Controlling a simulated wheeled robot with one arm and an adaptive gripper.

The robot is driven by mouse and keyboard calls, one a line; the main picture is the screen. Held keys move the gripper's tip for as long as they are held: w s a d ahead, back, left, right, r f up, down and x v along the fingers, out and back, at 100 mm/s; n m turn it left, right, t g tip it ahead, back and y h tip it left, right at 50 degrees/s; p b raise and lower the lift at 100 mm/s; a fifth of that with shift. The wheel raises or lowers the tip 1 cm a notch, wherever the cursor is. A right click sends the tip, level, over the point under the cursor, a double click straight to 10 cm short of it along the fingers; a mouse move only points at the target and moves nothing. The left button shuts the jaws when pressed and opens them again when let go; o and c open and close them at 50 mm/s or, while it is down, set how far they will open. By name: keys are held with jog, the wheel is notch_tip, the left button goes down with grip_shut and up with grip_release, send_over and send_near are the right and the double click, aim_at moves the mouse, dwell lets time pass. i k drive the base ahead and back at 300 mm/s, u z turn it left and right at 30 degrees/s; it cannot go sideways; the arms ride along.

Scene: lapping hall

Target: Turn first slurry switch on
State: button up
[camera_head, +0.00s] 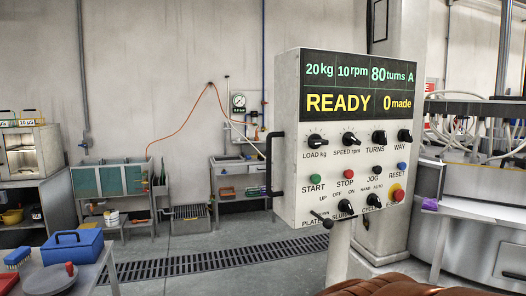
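A light grey control panel (287,110) stands right of centre. Its display (360,86) reads READY, 0 made, 20 kg, 10 rpm, 80 turns, A. The black slurry switch (345,207) is a knob low on the panel face, under the words OFF and ON. Its label is partly covered by nearby parts, and its pointer is too small to tell which word it faces. The plate lever (321,218) sticks out just left of it. Another black knob (372,201), seemingly the cycle switch, sits just right of it. My gripper is not in view.
Start (315,178), stop (349,174) and reset (401,166) buttons sit above, with a red emergency button (397,195) at right. A table with a blue box (73,246) stands at left. The middle floor is clear.

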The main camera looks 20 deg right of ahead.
aim_at(344, 205)
jog(key=k, duration=1.25)
jog(key=z, duration=0.65)
jog(key=i, duration=1.35)
jog(key=u, duration=0.65)
